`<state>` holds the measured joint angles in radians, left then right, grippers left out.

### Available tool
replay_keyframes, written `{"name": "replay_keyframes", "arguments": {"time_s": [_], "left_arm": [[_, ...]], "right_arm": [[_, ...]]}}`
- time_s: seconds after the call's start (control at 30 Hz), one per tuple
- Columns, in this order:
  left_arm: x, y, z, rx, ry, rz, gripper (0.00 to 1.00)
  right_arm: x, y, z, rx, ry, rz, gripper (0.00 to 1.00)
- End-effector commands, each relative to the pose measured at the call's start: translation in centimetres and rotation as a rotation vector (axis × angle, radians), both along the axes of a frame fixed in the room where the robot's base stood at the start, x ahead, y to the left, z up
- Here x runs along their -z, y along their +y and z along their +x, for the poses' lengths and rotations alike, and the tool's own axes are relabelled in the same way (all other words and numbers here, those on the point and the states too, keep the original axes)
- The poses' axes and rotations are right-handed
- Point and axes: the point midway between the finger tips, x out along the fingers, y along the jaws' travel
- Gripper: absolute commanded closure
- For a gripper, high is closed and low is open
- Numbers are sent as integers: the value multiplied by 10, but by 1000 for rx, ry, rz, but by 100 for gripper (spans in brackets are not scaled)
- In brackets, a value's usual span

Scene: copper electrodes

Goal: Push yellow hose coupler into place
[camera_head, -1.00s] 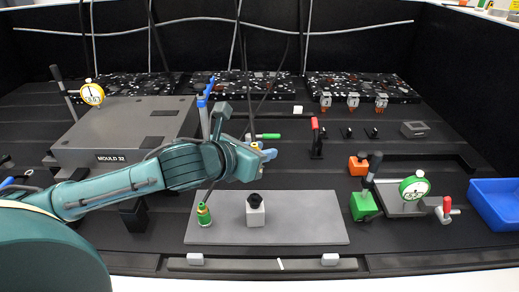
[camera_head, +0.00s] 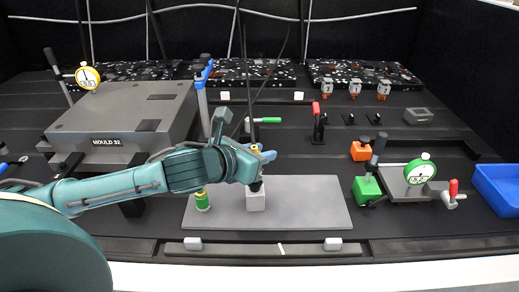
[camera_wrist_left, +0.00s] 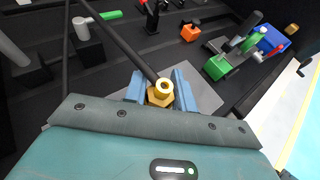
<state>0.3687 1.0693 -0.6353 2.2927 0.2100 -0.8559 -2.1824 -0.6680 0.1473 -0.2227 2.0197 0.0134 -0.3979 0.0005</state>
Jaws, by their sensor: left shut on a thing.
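A yellow, brass-like hex coupler (camera_wrist_left: 161,92) with a round open end shows in the left wrist view. It sits between the two blue fingers of my left gripper (camera_wrist_left: 160,90), which is shut on it. A dark hose (camera_wrist_left: 128,48) runs up to the coupler. In the head view my left gripper (camera_head: 262,157) is above the white block (camera_head: 256,202) on the grey plate (camera_head: 310,208) and hides the block's top. I cannot tell whether the coupler touches anything. My right gripper is not in view.
A green and yellow cylinder (camera_head: 203,203) stands left of the block. A grey mould (camera_head: 118,118) lies at the left. A green clamp block (camera_head: 367,190), a green dial gauge (camera_head: 420,172) and a blue bin (camera_head: 498,188) are at the right. The plate's right half is clear.

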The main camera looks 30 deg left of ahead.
Motion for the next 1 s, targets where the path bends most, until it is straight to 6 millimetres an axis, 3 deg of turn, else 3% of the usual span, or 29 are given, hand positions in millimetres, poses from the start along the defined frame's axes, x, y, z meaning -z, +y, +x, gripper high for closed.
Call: {"name": "replay_keyframes", "arguments": {"time_s": [1.0], "left_arm": [[9,0,0,0,-1,1,98]], "right_arm": [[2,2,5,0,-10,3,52]]}}
